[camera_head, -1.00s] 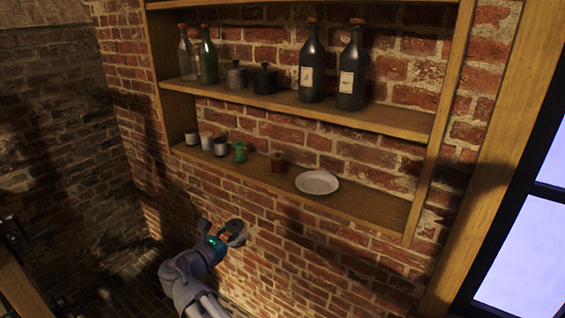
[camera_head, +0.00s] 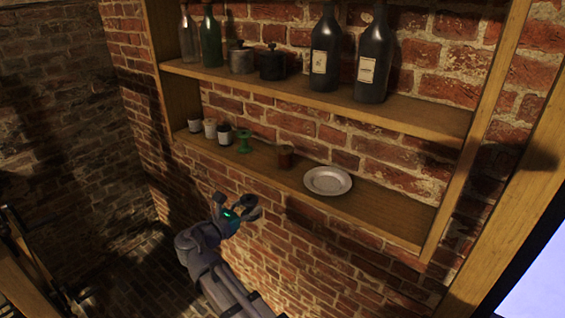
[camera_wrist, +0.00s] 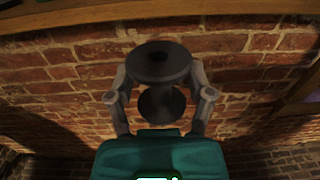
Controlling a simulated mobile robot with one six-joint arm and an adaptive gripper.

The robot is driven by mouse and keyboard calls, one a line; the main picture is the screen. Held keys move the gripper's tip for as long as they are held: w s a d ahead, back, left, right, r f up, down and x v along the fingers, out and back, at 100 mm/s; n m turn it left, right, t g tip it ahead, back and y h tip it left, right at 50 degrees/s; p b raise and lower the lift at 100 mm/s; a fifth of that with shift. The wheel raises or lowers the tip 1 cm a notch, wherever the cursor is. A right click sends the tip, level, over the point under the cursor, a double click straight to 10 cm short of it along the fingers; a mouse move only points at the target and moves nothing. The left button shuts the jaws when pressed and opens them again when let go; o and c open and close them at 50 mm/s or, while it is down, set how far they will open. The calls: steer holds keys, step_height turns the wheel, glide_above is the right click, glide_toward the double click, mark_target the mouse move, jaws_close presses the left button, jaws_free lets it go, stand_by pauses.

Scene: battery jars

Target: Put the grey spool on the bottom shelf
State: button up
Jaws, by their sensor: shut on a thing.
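The grey spool (camera_wrist: 160,64) is between the two fingers of my gripper (camera_wrist: 161,98) in the wrist view, its flanged end with a dark hole turned up toward the shelf. My gripper is shut on it. In the head view my gripper (camera_head: 237,207) is in front of the brick wall, below the bottom shelf, and the spool in it is hard to make out. The bottom shelf (camera_head: 385,215) is a wooden board; its front edge also shows at the top of the wrist view (camera_wrist: 100,14).
On the bottom shelf stand several small jars (camera_head: 210,128), a green spool (camera_head: 244,141), a reddish-brown spool (camera_head: 285,156) and a white plate (camera_head: 327,181). The board right of the plate is bare. The upper shelf (camera_head: 420,117) holds bottles and dark pots.

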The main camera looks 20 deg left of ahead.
steer(key=shift+r, duration=0.1)
steer(key=a+r+p, duration=0.2)
steer(key=r+p, duration=0.8)
steer(key=a+r+p, duration=0.3)
steer(key=r+p, duration=0.8)
steer(key=shift+w+y, duration=0.3)
steer(key=w+f+b, duration=0.2)
steer(key=w, duration=0.2)
steer(key=w+d+f+b, duration=0.1)
steer(key=w+f+b, duration=0.2)
steer(key=w, duration=0.1)
steer(key=w+f+b, duration=0.2)
steer(key=w+f, duration=0.1)
steer(key=w, duration=0.1)
steer(key=shift+d+b, duration=0.4)
steer(key=shift+w+d+f+b, duration=0.1)
steer(key=shift+w+f+b, duration=0.35)
steer(key=shift+w+f, duration=0.1)
steer(key=shift+r, duration=0.1)
